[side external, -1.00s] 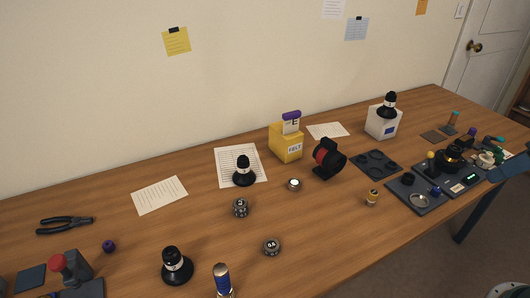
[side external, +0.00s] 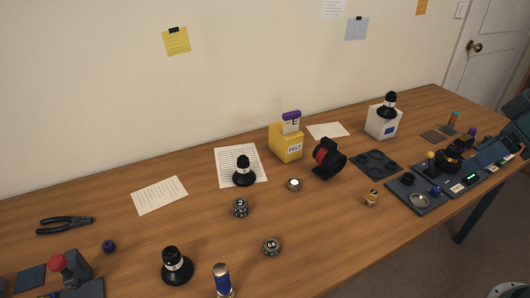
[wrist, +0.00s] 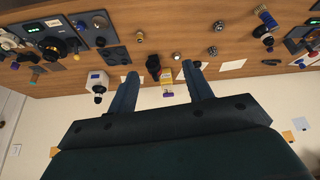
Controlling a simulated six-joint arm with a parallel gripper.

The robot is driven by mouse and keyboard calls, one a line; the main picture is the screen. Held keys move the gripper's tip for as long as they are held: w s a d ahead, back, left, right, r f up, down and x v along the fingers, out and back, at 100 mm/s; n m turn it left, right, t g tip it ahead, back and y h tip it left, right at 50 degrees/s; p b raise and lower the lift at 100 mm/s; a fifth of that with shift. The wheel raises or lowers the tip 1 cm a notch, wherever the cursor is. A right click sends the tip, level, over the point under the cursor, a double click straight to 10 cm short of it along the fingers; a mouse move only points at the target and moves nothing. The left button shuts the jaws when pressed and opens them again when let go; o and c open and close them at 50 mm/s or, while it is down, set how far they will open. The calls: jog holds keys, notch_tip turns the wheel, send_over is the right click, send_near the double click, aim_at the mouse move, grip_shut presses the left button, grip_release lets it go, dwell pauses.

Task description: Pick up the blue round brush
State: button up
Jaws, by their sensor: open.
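A blue cylinder with pale bands, which looks like the blue round brush (side external: 222,279), stands upright near the front edge of the table in the side view, partly cut off by the frame. In the wrist view it seems to be the small blue and pale thing (wrist: 264,14) at the top right. My gripper (wrist: 160,70) is open, its two dark blue fingers apart with nothing held between them. In the side view my gripper (side external: 490,154) is at the far right end of the table, far from the brush, above the dark trays.
A black lens piece (side external: 176,266) stands just left of the brush, and a small grey weight (side external: 272,247) lies to its right. A yellow felt box (side external: 286,144), a black and red ring stand (side external: 328,158) and a white box (side external: 381,122) stand farther back. Pliers (side external: 64,225) lie left.

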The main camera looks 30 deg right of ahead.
jog(key=w+a+n+y, duration=0.2)
jog(key=w+a+n, duration=0.2)
jog(key=w+a, duration=0.4)
jog(key=n+g+y, duration=0.2)
jog(key=n+g, duration=0.2)
jog(key=n, duration=0.6)
send_near(218, 278)
jog(key=shift+w+d+r, duration=0.55)
jog(key=shift+d+r, duration=0.1)
jog(key=shift+d, duration=0.05)
jog(key=shift+x, duration=4.3)
jog(key=shift+s+d+f, duration=0.1)
jog(key=shift+x, duration=2.5)
